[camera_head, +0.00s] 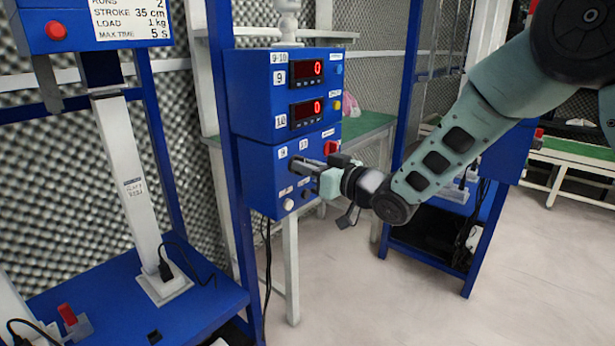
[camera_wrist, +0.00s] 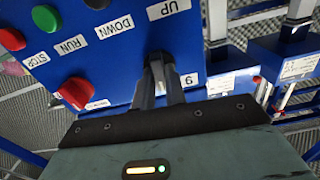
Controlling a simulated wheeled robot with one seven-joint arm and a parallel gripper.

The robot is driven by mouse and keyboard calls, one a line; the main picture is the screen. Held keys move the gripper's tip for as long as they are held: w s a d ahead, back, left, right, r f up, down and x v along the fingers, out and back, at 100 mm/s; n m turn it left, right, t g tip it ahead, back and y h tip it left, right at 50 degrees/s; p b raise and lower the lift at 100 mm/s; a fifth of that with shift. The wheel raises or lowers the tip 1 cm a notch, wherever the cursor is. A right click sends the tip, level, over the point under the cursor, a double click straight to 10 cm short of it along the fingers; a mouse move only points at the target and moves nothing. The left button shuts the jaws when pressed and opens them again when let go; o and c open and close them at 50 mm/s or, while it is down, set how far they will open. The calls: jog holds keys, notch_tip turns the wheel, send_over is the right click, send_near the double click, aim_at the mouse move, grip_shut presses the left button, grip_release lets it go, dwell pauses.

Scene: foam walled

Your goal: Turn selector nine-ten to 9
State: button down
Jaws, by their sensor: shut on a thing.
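The blue control box (camera_head: 262,178) carries labels 9 and 10 on its lower front, with selector nine-ten by them. My gripper (camera_head: 300,166) reaches in from the right and covers most of the selector in the head view. In the wrist view my gripper's fingers (camera_wrist: 160,88) are shut on the selector (camera_wrist: 157,66), close to the panel. The 9 label (camera_wrist: 188,80) is just right of the fingers there. The 10 label is hidden in that view. The selector's pointing direction cannot be made out.
Above are two red displays, 9 (camera_head: 307,69) and 10 (camera_head: 307,113), both reading 0. A red knob (camera_wrist: 75,92) and green button (camera_wrist: 46,18) sit near the fingers on the panel. A blue frame post (camera_head: 228,150) stands left of the box.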

jog(key=shift+f+n+b, duration=0.1)
jog(key=shift+n+b, duration=2.7)
jog(key=shift+n, duration=0.5)
jog(key=shift+s, duration=0.1)
jog(key=c, duration=1.4)
grip_release()
jog(key=shift+c, duration=0.2)
jog(key=p+v, duration=0.1)
jog(key=v, duration=1.6)
jog(key=shift+s+d, duration=0.1)
jog(key=shift+s, duration=0.05)
